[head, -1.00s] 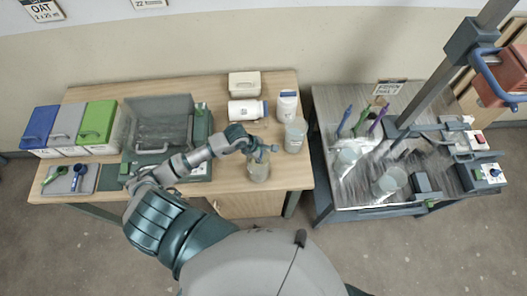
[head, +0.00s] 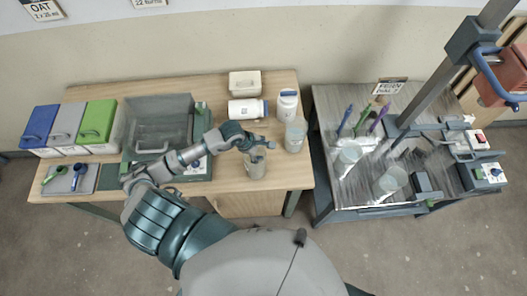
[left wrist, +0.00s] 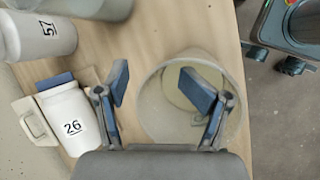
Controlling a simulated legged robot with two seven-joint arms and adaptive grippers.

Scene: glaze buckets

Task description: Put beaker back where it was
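A translucent beaker (head: 256,171) stands upright near the front right of the wooden table. It also shows in the left wrist view (left wrist: 152,112), seen from above with its round mouth open. My left gripper (head: 258,153) is over the beaker and hides part of its rim. In the left wrist view the left gripper (left wrist: 160,90) is open. Its left finger is outside the beaker's wall and its right finger overlaps the mouth; I cannot tell how deep it reaches. My right gripper is not in view.
A grey tub (head: 160,107) stands left. Lidded bins (head: 97,121) are at the far left.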

